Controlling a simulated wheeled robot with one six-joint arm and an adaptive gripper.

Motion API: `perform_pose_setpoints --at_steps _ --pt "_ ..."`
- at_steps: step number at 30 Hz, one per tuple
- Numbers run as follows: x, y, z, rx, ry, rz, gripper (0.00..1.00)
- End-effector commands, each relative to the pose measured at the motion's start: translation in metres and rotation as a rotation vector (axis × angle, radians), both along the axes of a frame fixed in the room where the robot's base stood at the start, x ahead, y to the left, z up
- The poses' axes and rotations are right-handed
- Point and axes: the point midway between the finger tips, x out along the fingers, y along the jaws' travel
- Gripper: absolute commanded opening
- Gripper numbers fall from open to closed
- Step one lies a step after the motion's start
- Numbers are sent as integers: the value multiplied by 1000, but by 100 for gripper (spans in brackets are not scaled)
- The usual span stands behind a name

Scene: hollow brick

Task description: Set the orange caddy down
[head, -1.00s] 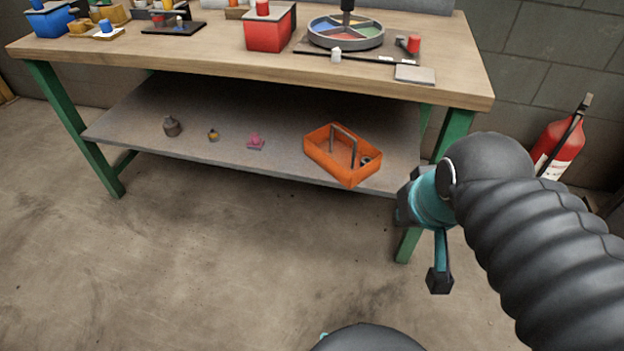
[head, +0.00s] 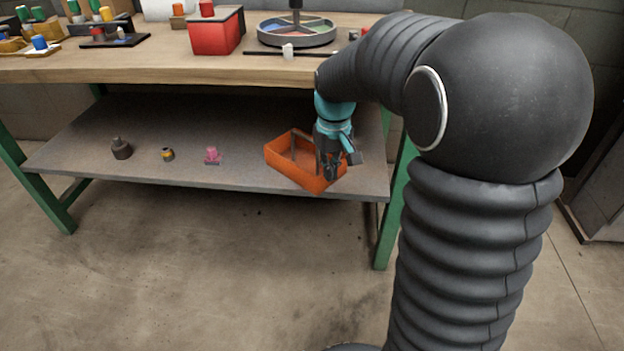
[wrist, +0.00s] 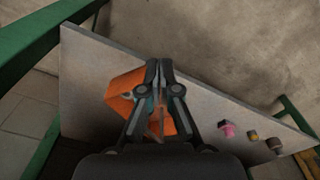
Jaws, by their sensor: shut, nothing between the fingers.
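The orange caddy (head: 290,172) rests on the grey lower shelf (head: 230,178) of the workbench, close to its front edge at the right end. My gripper (head: 330,172) is in front of and over the caddy's right part, with its fingers pointing down. In the wrist view the fingers (wrist: 159,66) are together with nothing seen between them, and the caddy (wrist: 122,92) shows behind and beside them. I cannot tell whether the fingers touch the caddy.
A dark weight-like object (head: 121,149), a small yellow and dark piece (head: 167,155) and a pink piece (head: 212,155) stand left on the shelf. The benchtop (head: 180,66) above holds a red bin (head: 215,35) and a round sectioned tray (head: 297,36). A green leg (head: 392,215) stands at right.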

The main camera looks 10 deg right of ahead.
Motion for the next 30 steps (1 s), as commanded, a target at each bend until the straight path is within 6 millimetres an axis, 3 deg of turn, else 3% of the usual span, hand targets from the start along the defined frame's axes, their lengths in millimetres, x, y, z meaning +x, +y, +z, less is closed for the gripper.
perform_pose_setpoints --at_steps 1,6,14,27,29,30 --pt "9 -1 -14 0 17 6 0" --pt "22 -2 -30 1 46 22 0" --pt "25 -2 -50 1 54 25 0" --pt "24 -3 -130 0 55 25 0" --pt "24 -2 -140 1 54 25 0" --pt "34 0 -135 1 50 26 0"
